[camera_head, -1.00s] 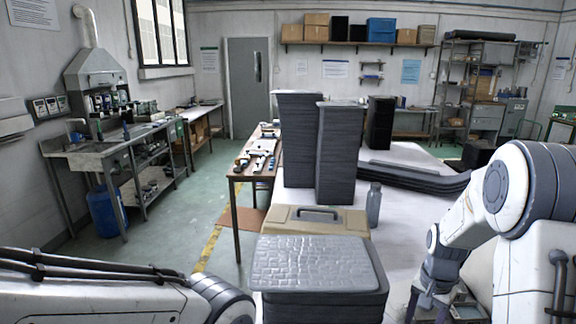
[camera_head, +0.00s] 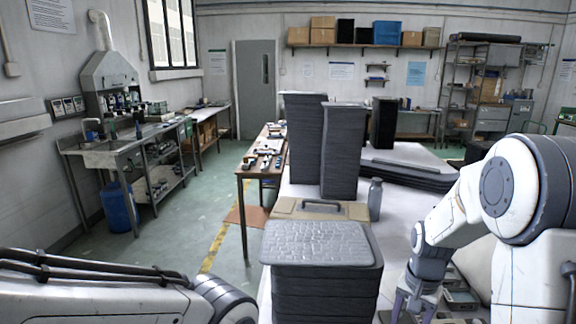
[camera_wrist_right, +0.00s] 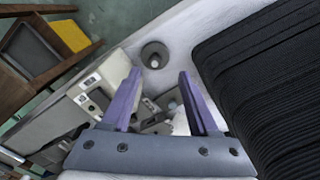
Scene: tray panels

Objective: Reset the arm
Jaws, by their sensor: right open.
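My right arm comes in from the right in the head view, bent downward. Its gripper (camera_head: 414,304) points down at the bottom edge, beside the near stack of dark tray panels (camera_head: 325,290). In the right wrist view the gripper (camera_wrist_right: 160,82) has its two purple fingers apart with nothing held between them. A dark ribbed stack (camera_wrist_right: 275,75) fills the right side of that view, close to the right finger. My left arm crosses the lower left of the head view; its gripper is outside the picture.
Tall dark stacks (camera_head: 343,150) stand on the white table, with a tan case (camera_head: 290,208) and a grey bottle (camera_head: 375,199) in front. Low curved panels (camera_head: 410,172) lie behind. Grey boxes (camera_head: 462,298) are right of my right gripper. A wooden table (camera_head: 245,171) stands left.

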